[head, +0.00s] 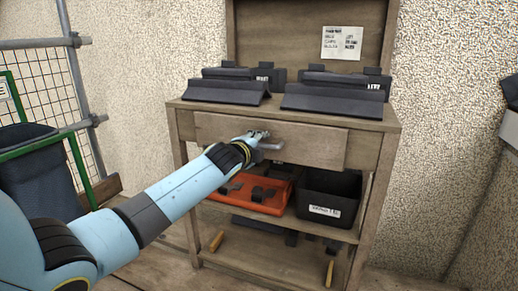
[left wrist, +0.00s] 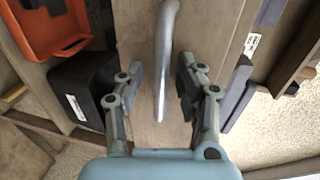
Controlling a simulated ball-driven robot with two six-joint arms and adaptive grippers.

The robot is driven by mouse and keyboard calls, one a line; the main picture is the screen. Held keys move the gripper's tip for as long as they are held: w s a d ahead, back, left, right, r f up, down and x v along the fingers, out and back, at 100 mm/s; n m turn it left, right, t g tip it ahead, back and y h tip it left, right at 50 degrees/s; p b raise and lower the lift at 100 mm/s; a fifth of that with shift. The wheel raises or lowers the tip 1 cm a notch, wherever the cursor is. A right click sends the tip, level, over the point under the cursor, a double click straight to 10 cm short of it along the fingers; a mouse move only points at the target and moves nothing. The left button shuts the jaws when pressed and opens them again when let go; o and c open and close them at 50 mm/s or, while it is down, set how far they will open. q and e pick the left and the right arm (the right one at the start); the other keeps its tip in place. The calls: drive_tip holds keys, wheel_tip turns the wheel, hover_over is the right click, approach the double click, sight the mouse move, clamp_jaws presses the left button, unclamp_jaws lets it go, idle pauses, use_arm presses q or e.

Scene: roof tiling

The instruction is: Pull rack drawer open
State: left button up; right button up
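The wooden rack's drawer front (head: 318,146) is below the rack top, with a grey bar handle (head: 271,146). The drawer front looks slightly proud of the frame; I cannot tell how far it is open. My left gripper (head: 258,137) is at the handle. In the left wrist view the handle (left wrist: 161,60) runs between the two fingers of my left gripper (left wrist: 160,78). The fingers are apart, with a gap on each side of the handle. The drawer front (left wrist: 203,45) lies behind them. My right gripper is not in view.
Dark tiles (head: 226,91) and (head: 333,101) stand on the rack top. Below the drawer, an orange tray (head: 240,205) and a black bin (head: 333,207) sit on a shelf. A green-framed dark container (head: 35,165) and mesh fencing stand at left.

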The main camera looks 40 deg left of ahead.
use_arm(q)
clamp_jaws()
idle(0.6)
